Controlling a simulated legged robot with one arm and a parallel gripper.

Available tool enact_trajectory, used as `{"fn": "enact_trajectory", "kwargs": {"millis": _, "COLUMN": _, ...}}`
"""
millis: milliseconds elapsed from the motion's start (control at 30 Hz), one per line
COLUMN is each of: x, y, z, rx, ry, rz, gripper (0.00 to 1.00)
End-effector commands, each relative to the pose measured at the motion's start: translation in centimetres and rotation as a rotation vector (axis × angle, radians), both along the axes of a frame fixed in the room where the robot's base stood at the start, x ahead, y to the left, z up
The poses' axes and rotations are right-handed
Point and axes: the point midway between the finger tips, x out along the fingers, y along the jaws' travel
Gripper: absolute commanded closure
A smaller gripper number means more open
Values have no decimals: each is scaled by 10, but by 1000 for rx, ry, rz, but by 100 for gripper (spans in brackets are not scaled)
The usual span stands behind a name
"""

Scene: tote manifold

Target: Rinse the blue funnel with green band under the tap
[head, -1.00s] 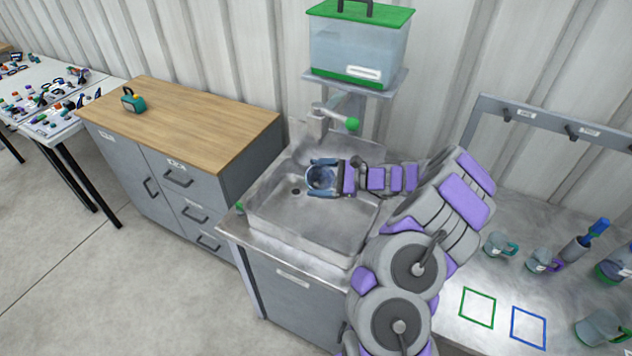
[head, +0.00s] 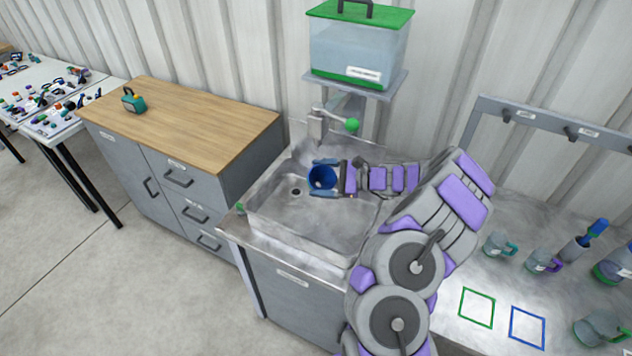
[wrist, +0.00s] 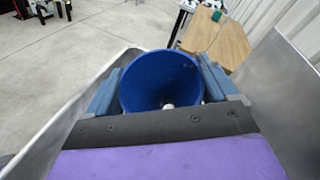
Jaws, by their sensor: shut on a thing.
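The blue funnel (head: 323,177) is held in my gripper (head: 322,178) over the metal sink basin (head: 318,231), mouth facing up. In the wrist view the funnel (wrist: 160,80) sits between the two blue fingers of my gripper (wrist: 160,92), and its dark blue inside shows. Its green band is hidden. The tap (head: 318,124) stands at the back of the sink, just behind and above the funnel, with a green-knobbed lever (head: 351,125). I cannot make out any water stream now.
A clear tank with a green lid (head: 358,48) stands on a shelf above the sink. A wood-topped cabinet (head: 185,118) is at left. Mugs (head: 497,245) and green and blue outlined squares (head: 477,307) are on the right counter. The drain (head: 296,192) is clear.

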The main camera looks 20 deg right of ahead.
Motion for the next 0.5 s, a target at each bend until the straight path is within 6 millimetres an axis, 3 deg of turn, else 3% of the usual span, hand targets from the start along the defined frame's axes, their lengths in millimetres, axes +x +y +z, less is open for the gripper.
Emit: {"fn": "enact_trajectory", "kwargs": {"millis": 500, "x": -29, "y": 4, "z": 1, "rx": 4, "ry": -1, "rz": 1, "gripper": 43}}
